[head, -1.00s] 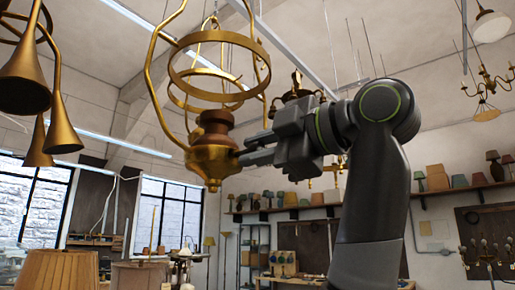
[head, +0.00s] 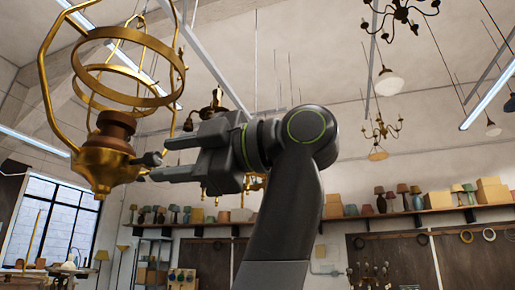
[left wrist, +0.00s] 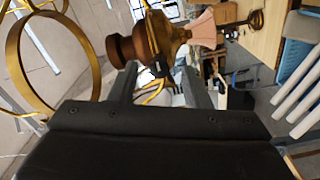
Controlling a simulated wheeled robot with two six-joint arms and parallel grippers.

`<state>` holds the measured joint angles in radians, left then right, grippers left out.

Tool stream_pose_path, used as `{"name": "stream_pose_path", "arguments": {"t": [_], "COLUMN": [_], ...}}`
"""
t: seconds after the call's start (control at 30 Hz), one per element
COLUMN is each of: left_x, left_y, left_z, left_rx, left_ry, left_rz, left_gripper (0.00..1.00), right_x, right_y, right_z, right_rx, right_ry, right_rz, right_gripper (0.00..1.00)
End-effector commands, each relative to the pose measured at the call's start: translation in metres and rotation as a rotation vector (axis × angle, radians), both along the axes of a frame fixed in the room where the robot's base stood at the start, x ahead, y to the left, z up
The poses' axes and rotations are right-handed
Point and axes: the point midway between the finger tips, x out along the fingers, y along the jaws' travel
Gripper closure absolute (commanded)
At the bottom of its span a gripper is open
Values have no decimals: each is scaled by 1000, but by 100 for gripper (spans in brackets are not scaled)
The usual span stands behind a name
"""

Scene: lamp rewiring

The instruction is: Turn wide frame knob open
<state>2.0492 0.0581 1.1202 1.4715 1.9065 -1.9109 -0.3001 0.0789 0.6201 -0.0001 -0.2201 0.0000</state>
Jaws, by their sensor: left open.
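The wide brass lamp frame (head: 125,75) hangs at the upper left of the head view, with rings, curved arms and a rounded brass body (head: 103,165) under a brown collar. A small dark knob (head: 150,159) sticks out from the body's right side. My left gripper (head: 158,160) comes to it from the right, its fingers spread and the tips about level with the knob's end. In the left wrist view the fingers (left wrist: 160,80) stand apart, with the dark knob (left wrist: 160,69) at the gap between their tips. No grip on it shows. My right gripper is not in view.
Chandeliers and pendant lamps (head: 389,80) hang at the upper right. A wall shelf (head: 400,215) with small lampshades and boxes runs along the back. In the left wrist view a wooden tabletop (left wrist: 262,35) is at the upper right.

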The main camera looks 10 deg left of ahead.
Motion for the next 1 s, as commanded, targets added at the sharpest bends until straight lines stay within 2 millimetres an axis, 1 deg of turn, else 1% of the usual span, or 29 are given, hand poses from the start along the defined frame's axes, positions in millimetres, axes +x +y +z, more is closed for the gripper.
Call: {"name": "stream_pose_path", "arguments": {"t": [0.03,0.3,0.33,0.4,0.83,1.0], "left_x": [-1,-7,-5,-4,-8,-7], "left_y": [-15,-81,-81,-85,-106,-120], "left_z": [0,1,5,7,6,5], "left_rx": [4,4,4,6,0,3], "left_ry": [2,2,1,1,1,3], "left_rz": [-4,0,0,-1,-3,-1], "left_gripper": [57,57,57,57,57,57], "right_x": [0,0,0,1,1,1], "right_y": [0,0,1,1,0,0], "right_z": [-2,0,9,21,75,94], "right_rx": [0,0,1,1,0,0], "right_ry": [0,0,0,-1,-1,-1], "right_rz": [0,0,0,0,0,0], "right_gripper": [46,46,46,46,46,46]}}
